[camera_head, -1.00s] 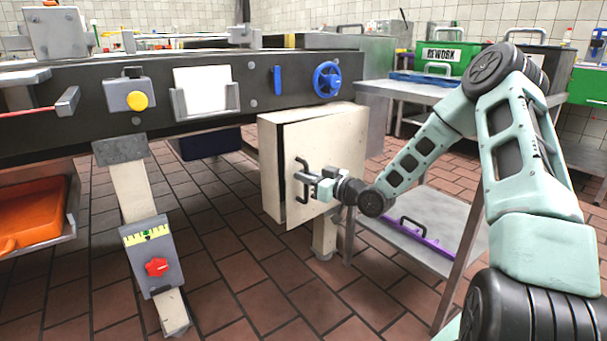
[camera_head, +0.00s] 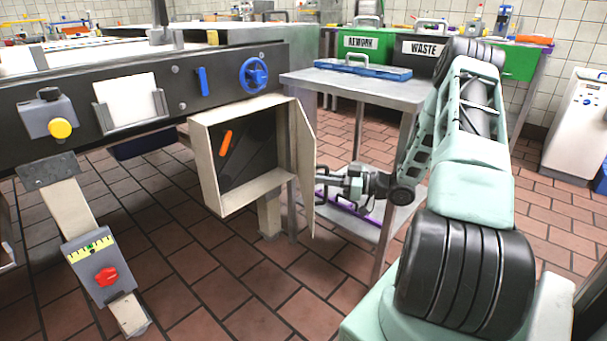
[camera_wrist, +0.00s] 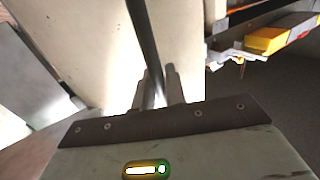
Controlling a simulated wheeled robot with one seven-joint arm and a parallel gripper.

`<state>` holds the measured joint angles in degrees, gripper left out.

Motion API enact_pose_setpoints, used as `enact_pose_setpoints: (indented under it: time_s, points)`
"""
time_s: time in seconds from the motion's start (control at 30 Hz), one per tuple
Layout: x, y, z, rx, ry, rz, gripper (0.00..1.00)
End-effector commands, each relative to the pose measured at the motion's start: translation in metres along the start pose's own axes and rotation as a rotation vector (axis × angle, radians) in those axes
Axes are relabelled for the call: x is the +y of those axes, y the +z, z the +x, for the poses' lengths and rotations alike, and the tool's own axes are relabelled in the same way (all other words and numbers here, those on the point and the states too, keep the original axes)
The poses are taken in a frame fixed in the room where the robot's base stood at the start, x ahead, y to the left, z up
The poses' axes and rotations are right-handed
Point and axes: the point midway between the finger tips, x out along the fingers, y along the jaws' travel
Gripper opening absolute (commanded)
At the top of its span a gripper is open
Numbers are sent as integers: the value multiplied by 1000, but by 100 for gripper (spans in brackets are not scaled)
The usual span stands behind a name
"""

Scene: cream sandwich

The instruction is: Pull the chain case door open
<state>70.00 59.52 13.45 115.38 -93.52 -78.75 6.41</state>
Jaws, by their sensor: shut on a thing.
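The chain case (camera_head: 268,187) is a cream box under the conveyor's dark side rail, and its front is open to view. Its door (camera_head: 305,165) is hinged at the right and stands swung wide open. An orange item (camera_head: 226,143) shows inside against a dark interior. My gripper (camera_head: 325,184) is at the door's outer face, on the door handle. In the wrist view my gripper (camera_wrist: 159,98) is shut on the dark bar of the handle (camera_wrist: 143,40), with the cream door (camera_wrist: 95,45) behind it. The handle is mostly hidden in the head view.
A leg with a red knob (camera_head: 107,277) is at left. Tiled floor is clear in front.

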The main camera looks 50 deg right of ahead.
Motion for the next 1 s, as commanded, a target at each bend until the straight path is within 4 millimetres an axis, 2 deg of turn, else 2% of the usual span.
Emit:
enact_pose_setpoints:
  time_s: [0.1,0.3,0.77,0.8,0.83,0.87,1.0]
  points:
    - [6,0,-15,-2,-2,6,0]
    - [14,1,-27,-2,-3,7,0]
    - [16,2,-30,-3,-3,7,0]
    - [16,2,-30,-3,-3,7,18]
    - [16,2,-30,-3,-3,7,26]
    - [16,2,-30,-3,-3,7,30]
    - [17,2,-29,-2,-2,4,30]
